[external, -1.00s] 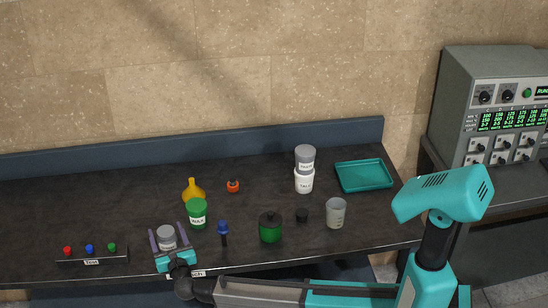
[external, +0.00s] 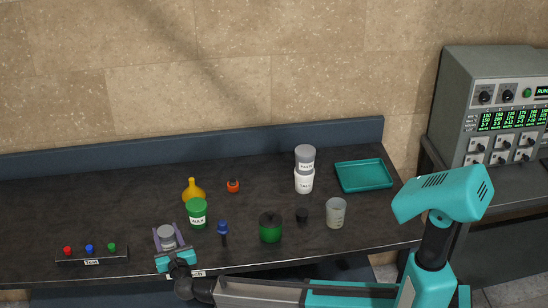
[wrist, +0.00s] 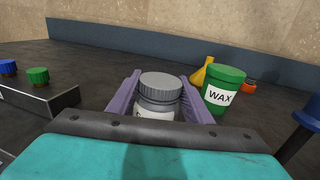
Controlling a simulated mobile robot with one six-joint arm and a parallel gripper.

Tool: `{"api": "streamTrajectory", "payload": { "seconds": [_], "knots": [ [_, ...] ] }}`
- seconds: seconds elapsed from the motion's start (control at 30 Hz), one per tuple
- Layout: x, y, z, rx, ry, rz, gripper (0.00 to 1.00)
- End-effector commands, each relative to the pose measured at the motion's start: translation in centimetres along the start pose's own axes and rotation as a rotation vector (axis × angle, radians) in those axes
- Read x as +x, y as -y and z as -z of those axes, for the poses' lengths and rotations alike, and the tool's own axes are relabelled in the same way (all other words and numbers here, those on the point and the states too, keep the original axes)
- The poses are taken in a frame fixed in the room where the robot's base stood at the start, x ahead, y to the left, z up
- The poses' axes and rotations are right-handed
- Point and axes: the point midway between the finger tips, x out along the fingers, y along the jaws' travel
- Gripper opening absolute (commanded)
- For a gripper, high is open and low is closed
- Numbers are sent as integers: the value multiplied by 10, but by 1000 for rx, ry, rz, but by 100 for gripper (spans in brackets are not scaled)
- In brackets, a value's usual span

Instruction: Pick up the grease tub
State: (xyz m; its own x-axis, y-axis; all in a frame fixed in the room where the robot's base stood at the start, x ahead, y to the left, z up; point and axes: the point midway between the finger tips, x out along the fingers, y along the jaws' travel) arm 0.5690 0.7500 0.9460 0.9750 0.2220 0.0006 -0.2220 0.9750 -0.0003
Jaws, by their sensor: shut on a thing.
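A small grey-lidded jar (external: 167,238) stands near the front edge of the table, at the left; I take it to be the grease tub. It also shows upright in the wrist view (wrist: 158,92), with a pale label mostly hidden by my gripper's body. My gripper (external: 168,229) is low at the front edge, with its purple fingers shut on the jar, one on each side. I cannot tell any gap between the jar and the table.
The green WAX tub (external: 197,214) stands close behind and right of my gripper. A blue-topped tool (external: 223,229) is further right. A button box (external: 92,255) lies left. A yellow flask (external: 193,190), dark green pot (external: 270,230), stacked tubs (external: 304,181) and teal tray (external: 364,176) stand beyond.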

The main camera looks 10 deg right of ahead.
Motion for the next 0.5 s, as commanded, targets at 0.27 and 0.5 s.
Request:
{"api": "streamTrajectory", "payload": {
  "seconds": [0.27, 0.5],
  "knots": [
    [0, 0, -3, 1, 1, 0, 13],
    [0, 0, -18, 2, 1, 0, 13]
  ]
}}
